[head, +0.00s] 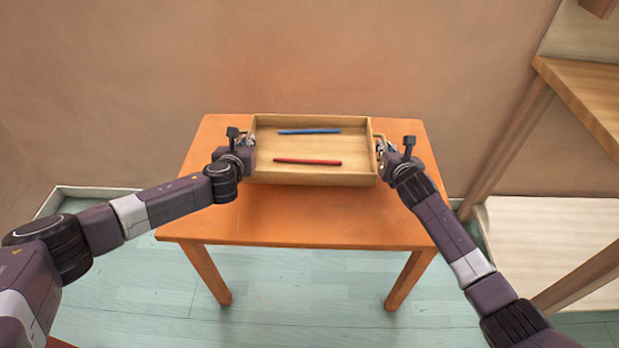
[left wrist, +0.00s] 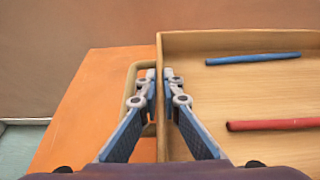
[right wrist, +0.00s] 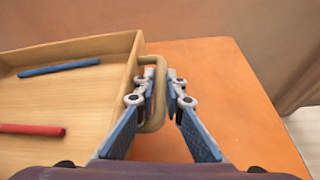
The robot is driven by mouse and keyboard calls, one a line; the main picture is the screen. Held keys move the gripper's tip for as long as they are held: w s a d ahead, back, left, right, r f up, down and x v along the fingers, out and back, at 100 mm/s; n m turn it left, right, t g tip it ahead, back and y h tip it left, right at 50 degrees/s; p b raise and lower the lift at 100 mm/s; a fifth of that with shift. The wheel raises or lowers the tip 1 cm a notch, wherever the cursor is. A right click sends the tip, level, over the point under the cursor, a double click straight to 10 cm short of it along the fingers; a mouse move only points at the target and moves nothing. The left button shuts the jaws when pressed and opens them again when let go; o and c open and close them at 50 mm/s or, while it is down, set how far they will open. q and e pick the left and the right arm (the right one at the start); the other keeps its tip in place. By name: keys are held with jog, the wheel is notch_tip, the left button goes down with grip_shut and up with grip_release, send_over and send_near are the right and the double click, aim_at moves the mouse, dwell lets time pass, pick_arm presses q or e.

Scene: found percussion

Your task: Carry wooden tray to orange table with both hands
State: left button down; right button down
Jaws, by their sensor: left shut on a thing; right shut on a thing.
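The wooden tray (head: 312,179) is over the orange table (head: 300,222), near its back edge. I cannot tell whether it rests on the top or hangs just above it. A blue stick (head: 309,131) and a red stick (head: 308,162) lie inside. My left gripper (head: 247,143) is at the tray's left end. In the left wrist view, the left gripper (left wrist: 159,84) is shut on the left side, with the handle around one finger. My right gripper (right wrist: 162,88) is shut on the handle at the right end.
A wall stands right behind the table. A wooden shelf unit (head: 584,84) stands at the right, apart from the table. The front part of the tabletop is bare. Pale green floor shows below and in front.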

pick_arm(q)
jog(key=shift+f, duration=0.4)
pick_arm(e)
jog(key=shift+d+f, duration=0.1)
jog(key=shift+f, duration=0.35)
pick_arm(q)
jog(key=shift+f+b, duration=0.15)
jog(key=shift+b, duration=0.15)
pick_arm(e)
jog(key=shift+f, duration=0.15)
